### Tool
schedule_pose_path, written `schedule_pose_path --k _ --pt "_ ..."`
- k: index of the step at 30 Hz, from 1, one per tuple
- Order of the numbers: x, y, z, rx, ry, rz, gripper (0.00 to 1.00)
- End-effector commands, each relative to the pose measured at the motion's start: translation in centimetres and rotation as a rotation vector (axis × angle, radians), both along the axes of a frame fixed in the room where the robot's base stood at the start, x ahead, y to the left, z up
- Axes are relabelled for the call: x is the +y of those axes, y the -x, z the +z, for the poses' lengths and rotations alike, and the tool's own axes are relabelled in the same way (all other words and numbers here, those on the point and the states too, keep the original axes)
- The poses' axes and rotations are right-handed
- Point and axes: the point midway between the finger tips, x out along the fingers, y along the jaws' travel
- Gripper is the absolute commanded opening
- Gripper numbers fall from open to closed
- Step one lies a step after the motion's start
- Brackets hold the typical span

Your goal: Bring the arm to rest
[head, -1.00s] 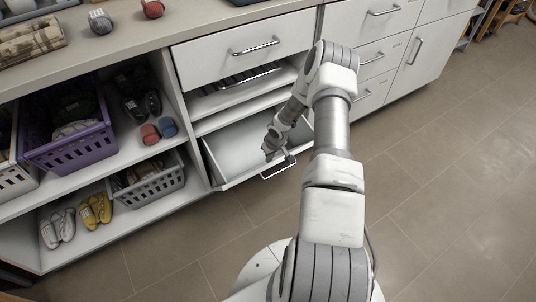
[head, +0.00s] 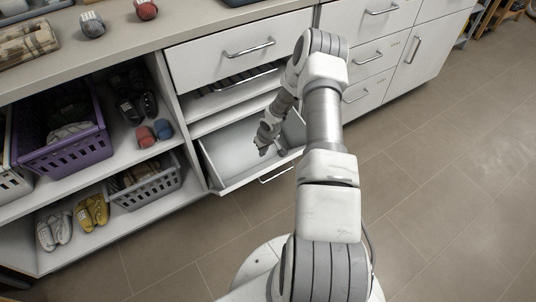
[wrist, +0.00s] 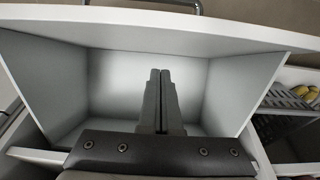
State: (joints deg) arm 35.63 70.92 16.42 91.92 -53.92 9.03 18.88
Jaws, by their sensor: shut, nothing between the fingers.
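My gripper (wrist: 160,76) is shut and empty; its two fingers lie side by side in the wrist view. In the head view my gripper (head: 262,150) is small and sits over the open lower drawer (head: 216,172). The drawer's white walls also surround the fingers in the wrist view (wrist: 220,95). The drawer looks empty where I can see it. My arm reaches out from the bottom of the head view and bends down toward the drawer, hiding part of its right side.
A closed drawer (head: 215,59) is above, under the counter (head: 190,25). Shelves at left hold a purple basket (head: 70,155), a grey basket (head: 150,188) and shoes (head: 92,213). The floor (head: 440,190) at right is clear.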

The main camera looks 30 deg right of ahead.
Motion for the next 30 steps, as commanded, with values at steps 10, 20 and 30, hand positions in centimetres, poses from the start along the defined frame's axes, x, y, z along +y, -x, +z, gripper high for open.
schedule_pose_path --k 10,20,30 --pt "-0.3 3.1 7.5 0.000 0.001 -0.002 0.00" --pt "-0.3 3.8 9.0 0.000 0.000 -0.002 0.00" --pt "-0.5 3.0 13.6 -0.004 0.058 0.004 0.00"
